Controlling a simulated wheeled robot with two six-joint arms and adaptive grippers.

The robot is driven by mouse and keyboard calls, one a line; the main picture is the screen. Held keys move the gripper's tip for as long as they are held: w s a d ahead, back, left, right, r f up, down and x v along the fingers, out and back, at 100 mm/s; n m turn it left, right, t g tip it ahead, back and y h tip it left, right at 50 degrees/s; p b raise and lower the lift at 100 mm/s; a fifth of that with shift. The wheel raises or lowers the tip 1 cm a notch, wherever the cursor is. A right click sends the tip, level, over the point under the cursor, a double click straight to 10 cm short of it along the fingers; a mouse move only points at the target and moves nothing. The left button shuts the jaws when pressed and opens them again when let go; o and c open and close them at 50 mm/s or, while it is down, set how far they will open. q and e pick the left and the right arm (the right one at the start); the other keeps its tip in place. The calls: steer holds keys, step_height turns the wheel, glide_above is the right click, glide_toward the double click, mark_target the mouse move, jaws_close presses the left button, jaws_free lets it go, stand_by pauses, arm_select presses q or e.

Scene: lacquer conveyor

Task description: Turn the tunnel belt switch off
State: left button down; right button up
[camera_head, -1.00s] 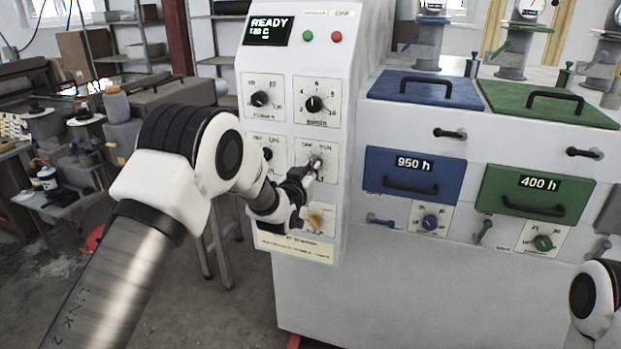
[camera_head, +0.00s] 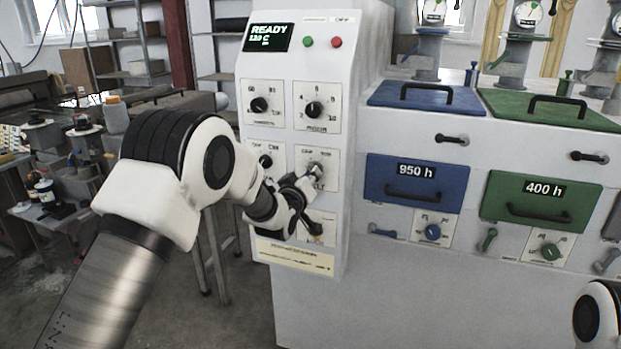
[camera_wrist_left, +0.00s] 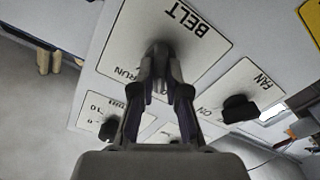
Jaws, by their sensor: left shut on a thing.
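The tunnel belt switch plate (camera_head: 331,180) is on the white control panel, in the right column below a dial. In the left wrist view the plate (camera_wrist_left: 200,62) reads BELT and RUN. My left gripper (camera_head: 312,176) is at this switch. In the left wrist view its fingers (camera_wrist_left: 160,80) are closed around the dark switch knob (camera_wrist_left: 158,50). The fingers cover much of the knob, so its exact setting cannot be told. My right gripper is out of view; only part of that arm shows at the lower right.
The fan switch (camera_wrist_left: 240,108) sits beside the belt plate; its knob also shows in the head view (camera_head: 265,161). Two dials (camera_head: 314,109) are above, and a display (camera_head: 268,37) reads READY. Blue (camera_head: 415,182) and green (camera_head: 540,200) drawers stand to the right.

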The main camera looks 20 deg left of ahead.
arm_select(q)
steer(key=c, duration=1.2)
jaws_free()
steer(key=s, duration=1.2)
steer(key=shift+a, duration=0.2)
